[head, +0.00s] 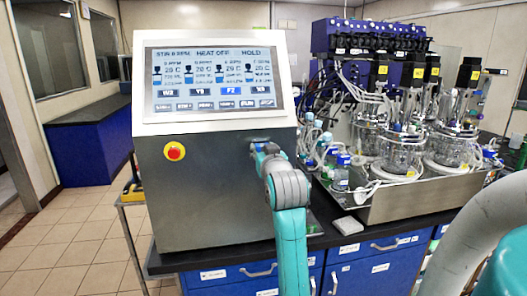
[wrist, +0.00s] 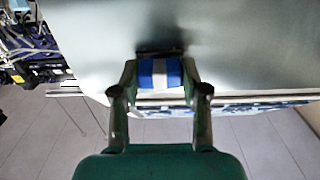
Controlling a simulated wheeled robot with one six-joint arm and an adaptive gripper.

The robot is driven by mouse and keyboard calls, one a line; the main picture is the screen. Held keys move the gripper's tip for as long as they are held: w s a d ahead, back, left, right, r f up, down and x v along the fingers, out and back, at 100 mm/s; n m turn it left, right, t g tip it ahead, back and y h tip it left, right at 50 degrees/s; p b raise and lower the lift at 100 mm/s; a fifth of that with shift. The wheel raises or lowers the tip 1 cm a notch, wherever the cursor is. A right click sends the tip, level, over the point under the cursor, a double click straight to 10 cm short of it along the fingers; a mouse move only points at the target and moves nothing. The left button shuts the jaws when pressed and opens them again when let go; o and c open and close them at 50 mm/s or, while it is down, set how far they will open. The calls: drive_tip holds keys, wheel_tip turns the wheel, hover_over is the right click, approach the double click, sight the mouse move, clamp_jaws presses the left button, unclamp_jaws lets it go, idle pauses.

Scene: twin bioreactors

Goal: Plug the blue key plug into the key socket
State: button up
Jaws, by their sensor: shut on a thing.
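My gripper (wrist: 160,88) shows in the wrist view with its fingers on both sides of the blue key plug (wrist: 146,73), which has a white band across its middle. The gripper is shut on the plug. The plug is right at the grey metal face of the control cabinet, beside a dark patch (wrist: 160,50) on that face. I cannot tell whether the plug is in the key socket, as the socket itself is hidden. In the head view the cabinet (head: 205,200) stands on the bench, and my arm reaches to the right part of its front. There the plug is hidden behind my arm.
A red stop button (head: 174,151) sits on the cabinet front, left of my arm, below a lit screen (head: 215,78). Glass reactor vessels (head: 400,150) with tubes stand in a steel tray to the right. Blue drawers (head: 375,270) are below. Open floor (head: 70,240) lies to the left.

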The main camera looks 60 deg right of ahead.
drive_tip(key=shift+w+d, duration=0.2)
drive_tip(key=shift+d, duration=0.05)
drive_tip(key=o, duration=1.1)
drive_tip(key=shift+o, duration=0.2)
drive_tip(key=o, duration=0.5)
drive_tip(key=shift+v, duration=3.75)
